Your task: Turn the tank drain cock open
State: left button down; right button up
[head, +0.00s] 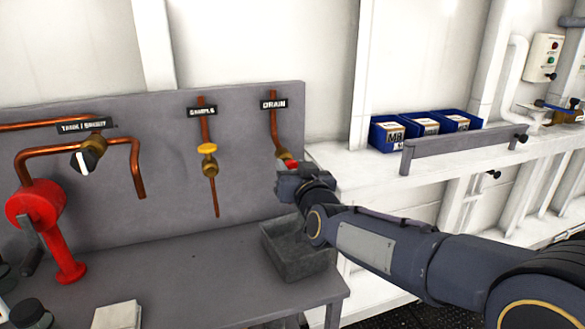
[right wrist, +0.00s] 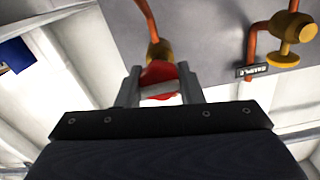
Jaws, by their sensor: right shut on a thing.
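The drain cock (head: 283,155) is a brass valve with a red handle on a copper pipe, under the DRAIN label (head: 274,104) on the grey back panel. My right gripper (head: 290,170) is at the cock and covers most of it in the head view. In the right wrist view my right gripper (right wrist: 160,90) is shut on the red handle (right wrist: 158,74), one finger on each side. The brass body (right wrist: 158,50) shows behind it. How far the handle is turned cannot be told. My left gripper is not in view.
The yellow-handled sample cock (head: 207,149) is to the left, with a tank/bright valve (head: 88,155) and red pump (head: 36,205) farther left. A grey drip tray (head: 296,262) sits below the drain. Blue bins (head: 388,137) stand on the right shelf.

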jog(key=n+p, duration=0.1)
jog(key=n, duration=0.3)
jog(key=shift+a, duration=0.1)
jog(key=n+p, duration=0.1)
jog(key=n, duration=0.3)
jog(key=shift+n, duration=0.4)
jog(key=n, duration=0.4)
jog(key=shift+n, duration=0.3)
jog(key=shift+f+n, duration=0.1)
jog(key=shift+n, duration=1.9)
jog(key=o, duration=1)
